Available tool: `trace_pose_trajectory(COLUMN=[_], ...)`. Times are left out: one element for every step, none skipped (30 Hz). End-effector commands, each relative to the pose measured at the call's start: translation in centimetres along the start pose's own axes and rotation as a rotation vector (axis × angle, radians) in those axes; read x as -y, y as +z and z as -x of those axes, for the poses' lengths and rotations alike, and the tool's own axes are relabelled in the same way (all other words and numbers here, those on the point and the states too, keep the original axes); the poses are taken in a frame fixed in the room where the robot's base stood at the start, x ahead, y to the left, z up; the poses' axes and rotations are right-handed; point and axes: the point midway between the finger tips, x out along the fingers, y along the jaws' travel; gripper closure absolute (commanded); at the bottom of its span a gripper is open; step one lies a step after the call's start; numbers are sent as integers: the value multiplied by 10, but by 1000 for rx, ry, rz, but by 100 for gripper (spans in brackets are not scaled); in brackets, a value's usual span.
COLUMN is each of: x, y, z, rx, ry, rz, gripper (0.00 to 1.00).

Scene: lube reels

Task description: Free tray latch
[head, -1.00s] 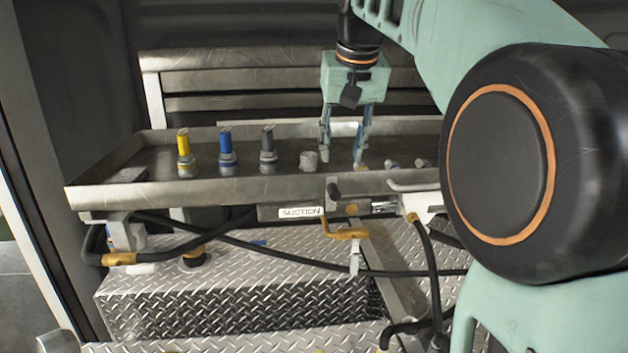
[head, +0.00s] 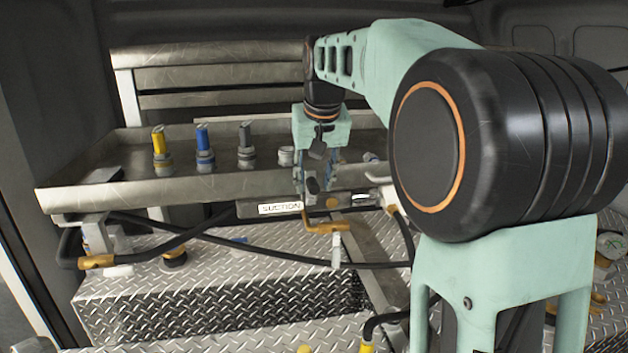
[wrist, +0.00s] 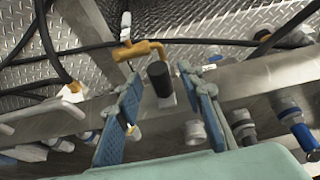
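The long metal tray (head: 120,197) lies across the head view. A black knob (head: 312,186), which looks like the latch, sits at its front wall. In the wrist view the black knob (wrist: 159,78) stands between my two blue fingers. My gripper (wrist: 157,82) is open, one finger on each side of the knob, with visible gaps. In the head view my gripper (head: 314,177) hangs at the tray's front edge, its fingers overlapping the knob. Whether the fingertips are level with the knob cannot be told.
Yellow (head: 162,150), blue (head: 205,148) and grey (head: 245,146) nozzles stand in the tray. A yellow lever (head: 324,226) is just below the knob; it also shows in the wrist view (wrist: 138,50). Black hoses (head: 250,248) run below, over diamond-plate steps (head: 210,275).

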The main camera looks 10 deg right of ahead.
Motion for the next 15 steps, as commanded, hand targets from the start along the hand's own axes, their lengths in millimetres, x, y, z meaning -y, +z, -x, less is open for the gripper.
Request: trace_pose_trajectory(x=[0,0,0,0,0,0,0,0,0,0,0,0,0,0,0], y=[0,0,0,0,0,0,0,0,0,0,0,0,0,0,0], z=[0,0,0,0,0,0,0,0,0,0,0,0,0,0,0], rx=[0,0,0,0,0,0,0,0,0,0,0,0,0,0,0], ry=[0,0,0,0,0,0,0,0,0,0,0,0,0,0,0], rz=[0,0,0,0,0,0,0,0,0,0,0,0,0,0,0], gripper=[65,65,65,65,65,69,72,76,80,83,87,91,94,98,100])
